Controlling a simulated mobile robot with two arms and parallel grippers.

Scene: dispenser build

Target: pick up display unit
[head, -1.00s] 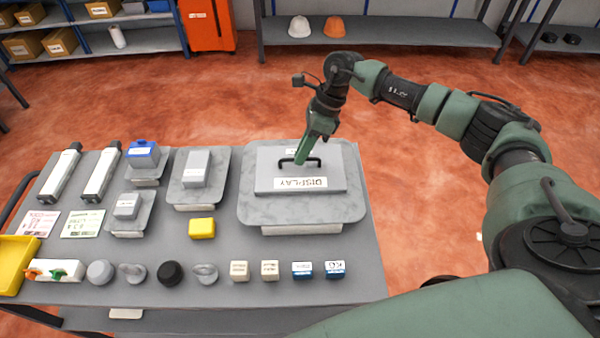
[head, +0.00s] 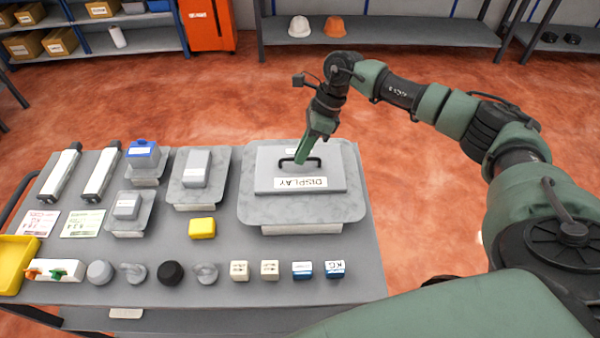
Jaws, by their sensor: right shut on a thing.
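The display unit (head: 268,177) is a flat grey box with a white "DISPLAY" label and a black handle on top. It sits on a large grey tray (head: 255,212) at the right end of the cart. My right gripper (head: 300,160) reaches down from above and is shut on the handle. My left gripper is not in view.
The grey cart top (head: 150,275) holds a yellow block (head: 202,228), a blue-topped box (head: 143,152), grey boxes on smaller trays, knobs and small labelled blocks. A yellow bin (head: 14,262) stands at the left edge. Open red floor lies behind and right of the cart.

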